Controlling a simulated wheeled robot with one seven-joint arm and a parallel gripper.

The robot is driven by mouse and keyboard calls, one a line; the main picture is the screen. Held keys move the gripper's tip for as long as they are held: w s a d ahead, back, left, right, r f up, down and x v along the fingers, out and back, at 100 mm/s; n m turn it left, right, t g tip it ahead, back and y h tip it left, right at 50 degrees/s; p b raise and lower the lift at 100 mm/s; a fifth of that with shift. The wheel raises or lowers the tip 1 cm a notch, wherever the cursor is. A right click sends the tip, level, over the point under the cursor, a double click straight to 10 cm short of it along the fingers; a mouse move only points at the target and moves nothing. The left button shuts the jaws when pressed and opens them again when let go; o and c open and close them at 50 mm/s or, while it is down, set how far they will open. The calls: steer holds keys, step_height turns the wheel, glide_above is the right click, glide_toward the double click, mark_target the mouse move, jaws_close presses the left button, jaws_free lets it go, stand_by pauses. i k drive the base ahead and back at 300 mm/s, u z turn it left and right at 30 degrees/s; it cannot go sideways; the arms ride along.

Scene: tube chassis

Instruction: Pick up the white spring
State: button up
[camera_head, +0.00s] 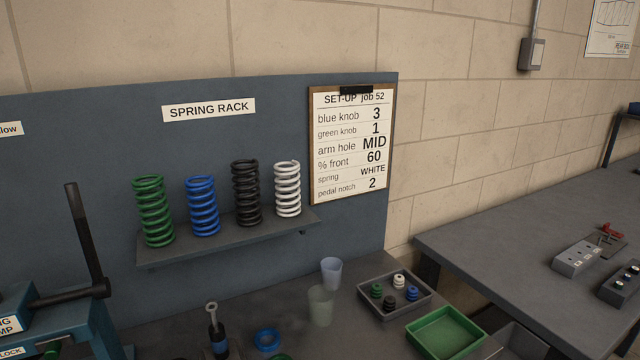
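The white spring (287,189) stands upright at the right end of a grey shelf (222,243) fixed to the blue-grey panel. A black spring (247,193) stands close to its left. A blue spring (203,206) and a green spring (154,211) stand further left on the same shelf. A clipboard (350,146) hangs on the panel to the right of the white spring; its list reads "spring WHITE". My gripper is not in view.
Below the shelf stand two translucent cups (331,272), a blue ring (267,339) and an upright tool (214,330). To the right are a grey tray (366,284) with small coloured parts and a green tray (446,334). A dark lever (88,238) rises at left.

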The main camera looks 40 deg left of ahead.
mark_target(281, 207)
steer(key=u, duration=0.9)
steer(key=i, duration=0.85)
steer(key=u, duration=0.9)
